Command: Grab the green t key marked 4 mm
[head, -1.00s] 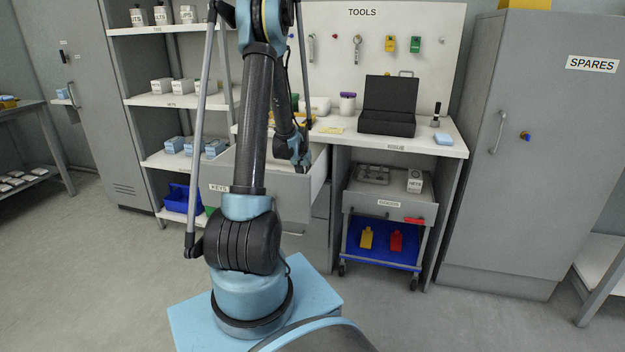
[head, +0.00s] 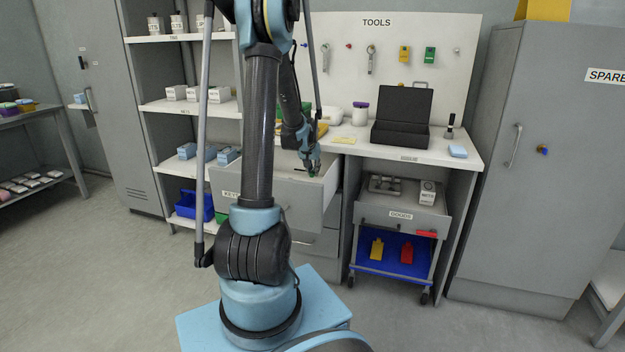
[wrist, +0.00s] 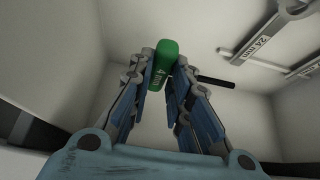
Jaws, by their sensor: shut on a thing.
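The green t key (wrist: 164,55) marked "4 mm" shows in the wrist view between the fingers of my gripper (wrist: 166,88). Its green handle is clasped by the fingertips, and a dark shaft (wrist: 217,82) sticks out to the right. The fingers hide part of the key. In the head view my gripper (head: 311,165) is over the open drawer labelled KEYS (head: 262,200), and a small bit of green shows at its tip. I cannot tell whether the key touches the drawer floor.
Other tools, one marked "24 mm" (wrist: 262,43), lie in the drawer to the right in the wrist view. The drawer walls stand close around. A black case (head: 402,117) is on the worktop to the right. A cart (head: 398,225) stands below it.

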